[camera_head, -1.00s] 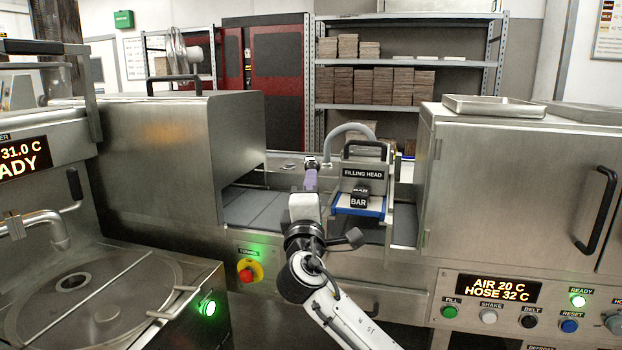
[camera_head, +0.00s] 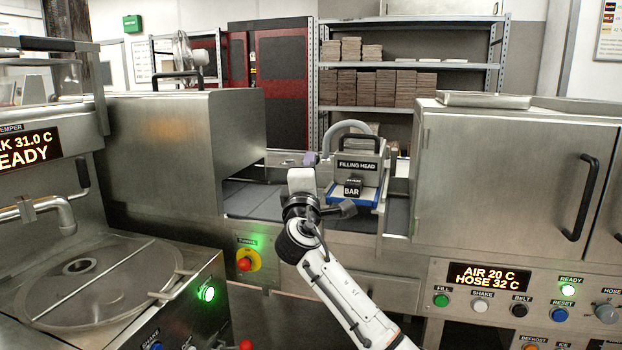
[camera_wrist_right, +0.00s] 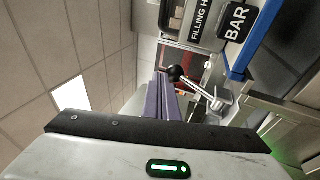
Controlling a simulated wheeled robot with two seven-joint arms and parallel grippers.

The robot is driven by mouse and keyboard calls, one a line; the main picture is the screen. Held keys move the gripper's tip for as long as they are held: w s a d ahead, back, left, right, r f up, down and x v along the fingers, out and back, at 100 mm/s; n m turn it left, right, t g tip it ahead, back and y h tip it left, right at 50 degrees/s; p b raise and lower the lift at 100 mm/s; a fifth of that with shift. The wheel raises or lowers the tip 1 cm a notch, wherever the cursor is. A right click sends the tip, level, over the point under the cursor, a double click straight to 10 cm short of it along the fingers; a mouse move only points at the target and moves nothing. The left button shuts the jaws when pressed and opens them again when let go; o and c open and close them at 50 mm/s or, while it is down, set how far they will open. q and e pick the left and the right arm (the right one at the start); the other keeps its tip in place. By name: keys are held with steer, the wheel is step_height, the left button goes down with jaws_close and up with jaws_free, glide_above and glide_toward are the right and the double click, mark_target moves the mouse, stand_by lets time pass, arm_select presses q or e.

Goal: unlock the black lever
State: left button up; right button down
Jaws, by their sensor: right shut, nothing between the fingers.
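A black ball knob (camera_wrist_right: 176,73) on a silver rod shows in the right wrist view, just past my fingertips. I take it to be the black lever; in the head view I cannot make it out behind my gripper. My right gripper (camera_head: 310,159) has purple fingers and reaches over the conveyor, just left of the filling head. In the wrist view its fingers (camera_wrist_right: 165,98) are together and empty, pointing toward the knob. I cannot tell whether they touch it. My left gripper is out of view.
The filling head (camera_head: 357,167), with its BAR label and blue base, stands close right of my gripper. A steel hood (camera_head: 165,150) is at left and a steel cabinet (camera_head: 490,170) at right. A red stop button (camera_head: 245,264) sits below on the front panel.

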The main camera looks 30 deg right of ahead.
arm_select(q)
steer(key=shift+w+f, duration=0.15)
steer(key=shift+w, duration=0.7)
arm_select(e)
steer(key=shift+x, duration=1.2)
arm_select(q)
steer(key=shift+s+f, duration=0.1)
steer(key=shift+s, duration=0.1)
arm_select(e)
steer(key=shift+d+f, duration=0.15)
steer(key=shift+f, duration=0.05)
steer(key=shift+s, duration=0.1)
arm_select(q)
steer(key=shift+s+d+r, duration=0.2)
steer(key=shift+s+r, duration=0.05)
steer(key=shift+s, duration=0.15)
arm_select(e)
steer(key=s+a+r, duration=0.2)
steer(key=s+a, duration=0.6)
steer(key=s, duration=0.2)
steer(key=shift+s+a+r, duration=0.3)
steer(key=shift+s+a, duration=0.05)
